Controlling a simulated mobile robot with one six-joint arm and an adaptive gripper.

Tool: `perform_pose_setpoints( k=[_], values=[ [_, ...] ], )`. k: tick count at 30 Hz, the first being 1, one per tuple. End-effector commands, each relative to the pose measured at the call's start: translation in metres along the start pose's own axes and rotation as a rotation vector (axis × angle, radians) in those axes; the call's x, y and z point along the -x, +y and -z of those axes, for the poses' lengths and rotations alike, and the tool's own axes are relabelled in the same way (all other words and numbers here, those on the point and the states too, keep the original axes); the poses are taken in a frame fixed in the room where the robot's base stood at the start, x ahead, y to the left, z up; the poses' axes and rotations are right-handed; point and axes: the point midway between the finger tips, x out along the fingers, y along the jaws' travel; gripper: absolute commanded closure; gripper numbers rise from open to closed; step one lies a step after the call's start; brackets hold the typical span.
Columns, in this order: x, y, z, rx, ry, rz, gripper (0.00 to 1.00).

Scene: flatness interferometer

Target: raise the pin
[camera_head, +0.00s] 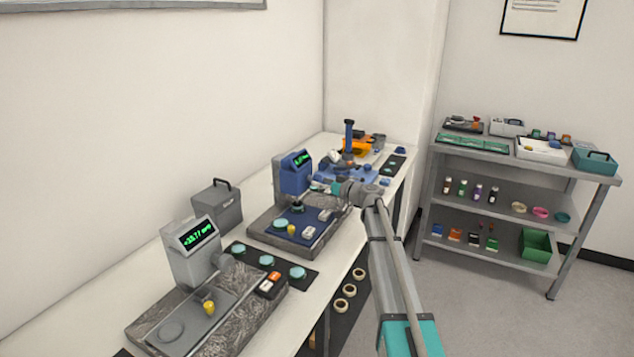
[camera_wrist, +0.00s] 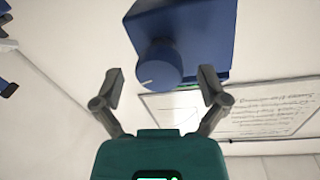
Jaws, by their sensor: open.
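My gripper (camera_wrist: 160,88) is open, with its two fingers wide apart and nothing between the tips. Past the tips, in the wrist view, is a blue housing (camera_wrist: 200,30) with a round blue knob (camera_wrist: 158,68) bearing a white line. In the head view my arm reaches over the bench, and its wrist covers part of the area right of the blue gauge with a green display (camera_head: 294,172). The fingers cannot be made out there. I cannot tell which part is the pin. Small yellow pieces stand on the blue gauge's base (camera_head: 291,229) and on the grey gauge's base (camera_head: 209,307).
A grey gauge (camera_head: 192,250) stands at the near end of the bench, with a dark case (camera_head: 217,205) behind it. A blue column (camera_head: 348,140) stands farther back. A shelf cart (camera_head: 590,178) is at the right. A framed sheet (camera_wrist: 275,108) hangs on the wall.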

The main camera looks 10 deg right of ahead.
Motion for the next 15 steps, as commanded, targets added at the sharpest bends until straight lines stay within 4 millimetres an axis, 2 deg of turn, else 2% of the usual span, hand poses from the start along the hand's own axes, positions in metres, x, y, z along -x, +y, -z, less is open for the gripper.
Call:
perform_pose_setpoints(
  k=[6, 15],
  values=[
    [-0.015, 0.000, 0.000, 0.000, 0.000, 0.001, 0.07],
    [-0.017, -0.001, 0.000, 0.000, 0.000, 0.001, 0.07]
  ],
)
